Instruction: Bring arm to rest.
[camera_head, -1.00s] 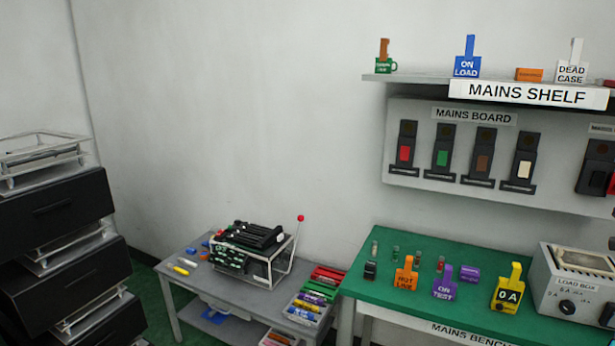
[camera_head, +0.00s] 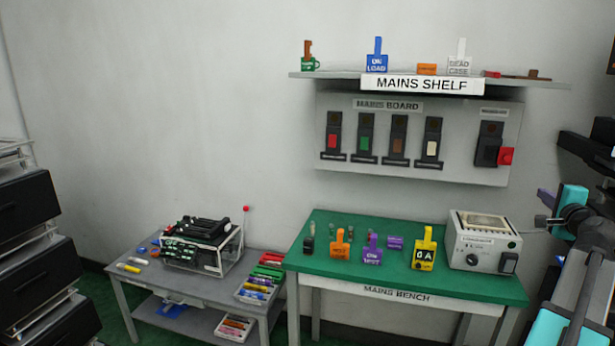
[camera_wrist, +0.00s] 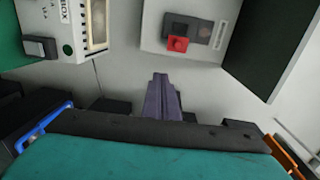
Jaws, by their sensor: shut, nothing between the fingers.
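My gripper (camera_wrist: 161,98) shows in the wrist view as two purple fingers lying together, with nothing between them. The gripper is in free air, and I see no contact with anything. The rest of my arm runs out of the picture.
The load box (camera_head: 485,240) stands at the right end of the green mains bench (camera_head: 330,262), nearest my arm. The mains board (camera_head: 463,165) and mains shelf (camera_head: 340,80) are on the wall behind. A grey table (camera_head: 140,292) stands left.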

